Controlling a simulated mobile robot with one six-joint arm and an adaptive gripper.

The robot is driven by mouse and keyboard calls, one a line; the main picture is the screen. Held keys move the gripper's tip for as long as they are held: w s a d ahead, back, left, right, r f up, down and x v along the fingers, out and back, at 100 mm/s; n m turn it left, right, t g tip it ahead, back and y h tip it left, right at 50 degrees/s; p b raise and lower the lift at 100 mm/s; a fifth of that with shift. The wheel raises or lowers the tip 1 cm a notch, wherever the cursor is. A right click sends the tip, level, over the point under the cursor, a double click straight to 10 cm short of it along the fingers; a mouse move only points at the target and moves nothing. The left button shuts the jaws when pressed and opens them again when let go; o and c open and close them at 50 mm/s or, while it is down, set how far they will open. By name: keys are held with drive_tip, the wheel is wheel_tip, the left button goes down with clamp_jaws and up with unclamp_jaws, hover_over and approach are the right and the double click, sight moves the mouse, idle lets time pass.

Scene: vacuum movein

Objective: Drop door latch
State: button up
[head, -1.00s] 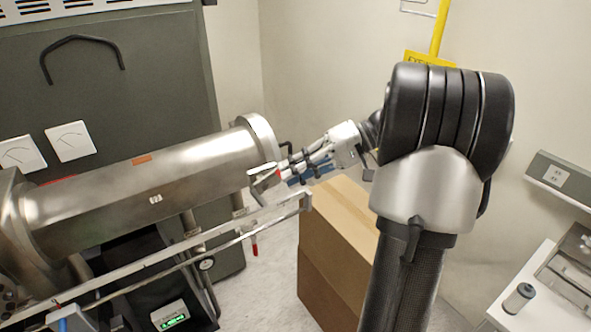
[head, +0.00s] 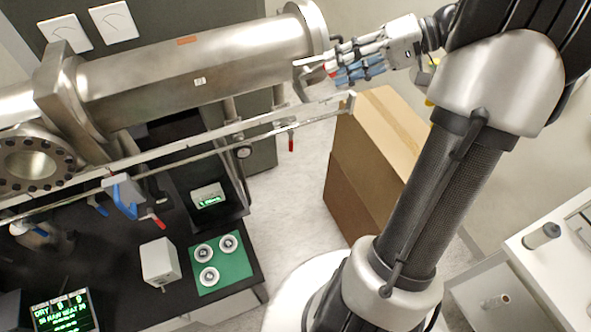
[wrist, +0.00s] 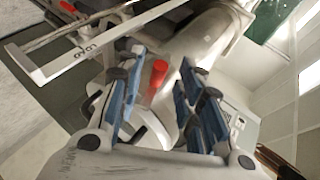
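The door latch at the right end of the steel chamber (head: 200,72) has a red handle (wrist: 158,76), which shows in the wrist view between my fingers. My gripper (head: 328,68) reaches in from the right to the chamber's end flange (head: 312,25). In the wrist view its blue-padded fingers (wrist: 163,72) stand apart on either side of the red handle, with visible gaps. I cannot tell whether either finger touches it. The lower part of the latch is partly hidden.
A rail (head: 240,124) runs below the chamber toward the gripper. A cardboard box (head: 358,170) stands on the floor beneath my arm. A black bench holds a green mat (head: 222,275) with round parts and a white box (head: 160,262). A white counter (head: 545,270) is at right.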

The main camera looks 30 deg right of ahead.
drive_tip(key=r+h, duration=0.1)
drive_tip(key=a+r+n+g+h, duration=0.1)
drive_tip(key=h, duration=0.1)
drive_tip(key=shift+w+a, duration=0.1)
drive_tip(key=shift+a, duration=0.15)
drive_tip(key=a+r+n+g+h+b, duration=0.2)
drive_tip(key=a+h+b, duration=0.25)
drive_tip(key=h, duration=0.55)
drive_tip(key=w+a+p+v, duration=0.1)
drive_tip(key=p+v, duration=0.2)
drive_tip(key=v, duration=1.4)
drive_tip(key=s+a+f+b, duration=0.2)
drive_tip(key=a+f+b, duration=0.2)
drive_tip(key=f, duration=0.9)
drive_tip(key=s+a+f+n+y+b, duration=0.1)
drive_tip(key=s+a+f+b, duration=0.2)
drive_tip(key=f+b, duration=0.4)
drive_tip(key=s+a+f+y+b, duration=0.1)
drive_tip(key=s+a+f+b, duration=0.2)
drive_tip(key=f, duration=1.5)
drive_tip(key=a+b, duration=0.1)
drive_tip(key=b, duration=0.2)
drive_tip(key=shift+s+a+f+b, duration=0.25)
drive_tip(key=shift+a+f+b, duration=0.1)
drive_tip(key=shift+a, duration=0.05)
